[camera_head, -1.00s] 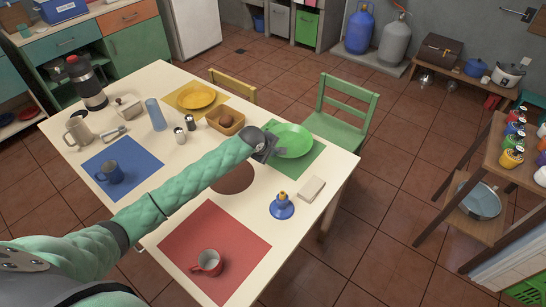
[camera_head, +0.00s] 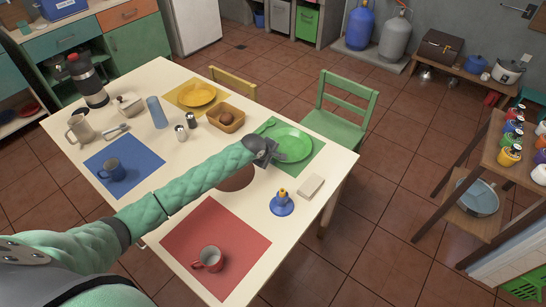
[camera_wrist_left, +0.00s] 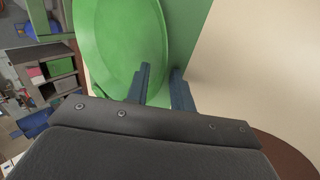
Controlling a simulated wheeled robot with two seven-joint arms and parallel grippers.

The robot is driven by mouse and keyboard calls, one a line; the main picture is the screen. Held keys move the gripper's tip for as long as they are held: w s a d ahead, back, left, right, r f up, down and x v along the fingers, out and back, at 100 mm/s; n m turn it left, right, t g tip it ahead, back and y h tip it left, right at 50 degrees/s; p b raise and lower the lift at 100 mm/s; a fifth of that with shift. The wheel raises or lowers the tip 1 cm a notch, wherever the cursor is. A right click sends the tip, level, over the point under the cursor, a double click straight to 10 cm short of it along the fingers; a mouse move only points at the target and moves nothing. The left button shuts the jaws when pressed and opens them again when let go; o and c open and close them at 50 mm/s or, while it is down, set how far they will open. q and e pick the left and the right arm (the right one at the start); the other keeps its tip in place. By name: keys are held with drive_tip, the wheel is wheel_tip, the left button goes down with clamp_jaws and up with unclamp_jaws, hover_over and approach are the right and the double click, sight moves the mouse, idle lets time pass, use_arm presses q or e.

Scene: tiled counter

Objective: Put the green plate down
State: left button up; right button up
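The green plate (camera_head: 297,138) lies flat on the green placemat (camera_head: 316,156) at the table's right side. My left gripper (camera_head: 279,156) is at the plate's near rim. In the left wrist view the plate (camera_wrist_left: 115,40) fills the upper left. The two fingers of the left gripper (camera_wrist_left: 161,88) are apart, one over the plate and one over the placemat (camera_wrist_left: 190,35), with the rim between them and a gap showing. My right gripper is in neither view.
A green fork (camera_head: 267,124) lies beside the plate. A bread basket (camera_head: 226,119), a blue-and-yellow candle holder (camera_head: 282,206) and a pale block (camera_head: 311,187) are close by. A red mug (camera_head: 208,258) stands on the red placemat (camera_head: 235,235). A green chair (camera_head: 340,112) is behind.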

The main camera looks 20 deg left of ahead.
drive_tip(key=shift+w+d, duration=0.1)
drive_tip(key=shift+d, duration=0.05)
